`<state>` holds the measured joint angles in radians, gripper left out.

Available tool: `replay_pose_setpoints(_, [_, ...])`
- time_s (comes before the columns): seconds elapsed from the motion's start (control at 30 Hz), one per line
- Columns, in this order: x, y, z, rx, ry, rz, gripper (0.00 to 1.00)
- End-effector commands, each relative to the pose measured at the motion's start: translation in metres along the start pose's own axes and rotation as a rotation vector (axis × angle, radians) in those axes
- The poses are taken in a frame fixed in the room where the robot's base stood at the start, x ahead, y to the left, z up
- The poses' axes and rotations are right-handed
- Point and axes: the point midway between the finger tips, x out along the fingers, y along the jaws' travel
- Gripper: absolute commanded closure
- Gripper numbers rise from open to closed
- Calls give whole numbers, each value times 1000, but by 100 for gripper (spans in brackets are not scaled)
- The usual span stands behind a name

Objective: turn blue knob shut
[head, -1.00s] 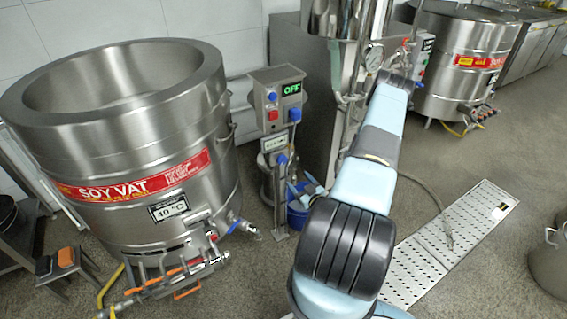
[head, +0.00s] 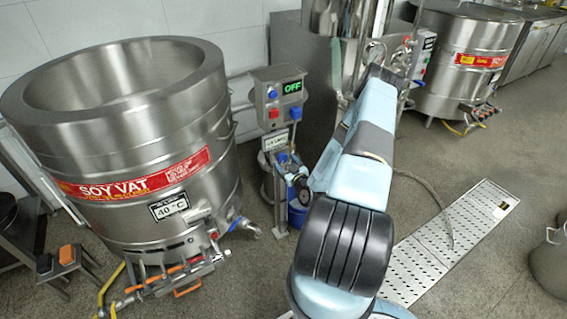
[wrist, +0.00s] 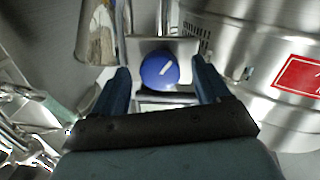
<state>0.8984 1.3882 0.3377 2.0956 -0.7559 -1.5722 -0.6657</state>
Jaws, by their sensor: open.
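My gripper (wrist: 162,78) is open, with one dark blue finger on each side of the knob; contact cannot be told. In the head view, a blue knob (head: 282,158) sits low on the metal post, below a white label. My gripper (head: 297,173) is beside it there, partly hidden by my arm.
The large steel soy vat (head: 120,150) stands left of the post, with pipes and valves low down. A blue bucket (head: 298,213) is behind my gripper. The steel mill body (head: 305,80) rises at the back. A perforated floor plate (head: 450,245) lies to the right.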

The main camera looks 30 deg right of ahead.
Motion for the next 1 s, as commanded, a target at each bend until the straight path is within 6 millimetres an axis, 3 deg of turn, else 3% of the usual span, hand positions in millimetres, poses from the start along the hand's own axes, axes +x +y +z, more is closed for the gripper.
replay_pose_setpoints(0.2, [12, 0, 0, 0, -1, 1, 24])
replay_pose_setpoints(0.47, [13, 0, 0, 1, -1, 1, 24])
replay_pose_setpoints(1.0, [13, 0, 0, 0, -1, 0, 74])
